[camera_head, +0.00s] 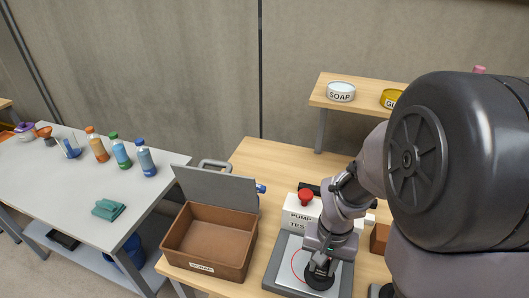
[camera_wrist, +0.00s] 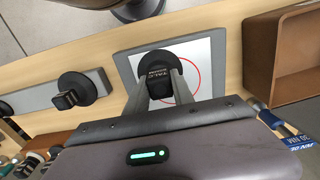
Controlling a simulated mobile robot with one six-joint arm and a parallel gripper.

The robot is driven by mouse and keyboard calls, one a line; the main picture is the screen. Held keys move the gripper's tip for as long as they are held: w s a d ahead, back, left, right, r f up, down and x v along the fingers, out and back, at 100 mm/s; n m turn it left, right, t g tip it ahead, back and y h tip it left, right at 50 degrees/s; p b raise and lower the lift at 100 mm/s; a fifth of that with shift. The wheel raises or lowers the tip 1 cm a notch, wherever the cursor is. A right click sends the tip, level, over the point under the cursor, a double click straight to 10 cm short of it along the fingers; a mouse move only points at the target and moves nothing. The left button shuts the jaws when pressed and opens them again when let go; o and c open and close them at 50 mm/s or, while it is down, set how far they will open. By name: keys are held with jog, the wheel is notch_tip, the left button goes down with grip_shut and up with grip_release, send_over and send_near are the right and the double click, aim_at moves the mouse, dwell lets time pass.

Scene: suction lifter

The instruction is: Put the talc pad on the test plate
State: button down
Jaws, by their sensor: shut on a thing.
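The talc pad (camera_wrist: 157,62), a black round cup with a block lettered "TALC", is between the fingers of my gripper (camera_wrist: 160,88), which is shut on it. In the head view the pad (camera_head: 319,278) and my gripper (camera_head: 324,258) are over the test plate (camera_head: 283,275), a white sheet with a red circle in a grey frame. The plate also shows in the wrist view (camera_wrist: 211,48). The pad covers the left part of the circle there, and the circle's right side shows. I cannot tell whether the pad touches the plate.
A brown scrap bin (camera_head: 207,240) stands left of the plate. Behind the plate is a white pump test box (camera_head: 299,217) with a red button (camera_head: 305,195). Another black pad (camera_wrist: 80,88) sits on a grey strip.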

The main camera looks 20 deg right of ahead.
jog(key=w, duration=0.5)
jog(key=shift+d+f, duration=0.4)
jog(key=f, duration=0.1)
jog(key=f+b, duration=0.2)
jog(key=shift+w+f, duration=0.25)
jog(key=shift+f, duration=0.15)
jog(key=shift+r, duration=0.2)
jog(key=shift+f, duration=0.15)
jog(key=c, duration=1.1)
grip_release()
